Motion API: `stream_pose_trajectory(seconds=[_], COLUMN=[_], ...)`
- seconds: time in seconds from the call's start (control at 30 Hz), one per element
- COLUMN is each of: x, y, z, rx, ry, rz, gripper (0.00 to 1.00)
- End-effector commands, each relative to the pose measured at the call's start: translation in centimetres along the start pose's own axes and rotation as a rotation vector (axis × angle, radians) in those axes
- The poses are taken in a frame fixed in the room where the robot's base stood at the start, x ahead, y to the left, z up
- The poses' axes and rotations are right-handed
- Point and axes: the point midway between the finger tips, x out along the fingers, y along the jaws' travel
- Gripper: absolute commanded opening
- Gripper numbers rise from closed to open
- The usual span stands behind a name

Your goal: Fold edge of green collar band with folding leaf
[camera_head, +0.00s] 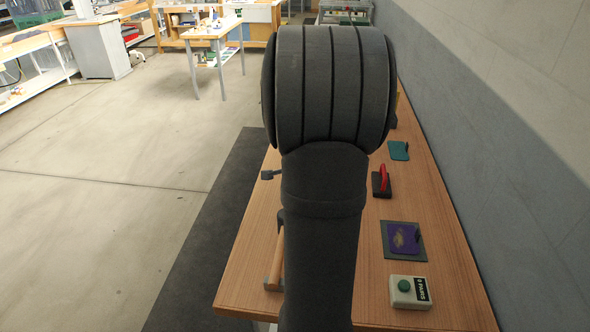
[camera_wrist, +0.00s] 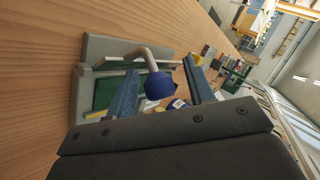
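In the wrist view, a grey fixture (camera_wrist: 95,50) stands on the wooden table with a green piece (camera_wrist: 104,92) inside its frame, which looks like the collar band. A bent grey lever (camera_wrist: 140,54) ends in a round blue knob (camera_wrist: 157,86). My gripper (camera_wrist: 160,67) has its two blue-padded fingers apart, with the knob showing between them. A gap shows on both sides of the knob. I cannot tell its depth relative to the fingertips. The folding leaf cannot be clearly picked out. In the head view my arm hides the gripper and fixture.
On the wooden table (camera_head: 440,235) in the head view are a button box (camera_head: 407,291), a purple pad (camera_head: 402,237) on a grey plate, a red-handled block (camera_head: 382,183) and a teal piece (camera_head: 398,150). A wooden bar (camera_head: 275,262) lies along the left edge. A wall runs along the right.

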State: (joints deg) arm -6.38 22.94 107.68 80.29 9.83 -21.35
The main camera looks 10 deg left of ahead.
Motion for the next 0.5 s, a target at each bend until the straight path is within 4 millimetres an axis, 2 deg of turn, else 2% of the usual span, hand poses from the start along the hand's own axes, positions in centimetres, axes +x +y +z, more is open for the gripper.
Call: stream_pose_trajectory(seconds=[0.3, 0.5], x=[-0.2, -1.8], y=[0.1, 0.0], z=[0.0, -0.1], rx=[0.000, -0.002], ry=[0.001, 0.002], rz=[0.001, -0.001], gripper=[0.48, 0.48])
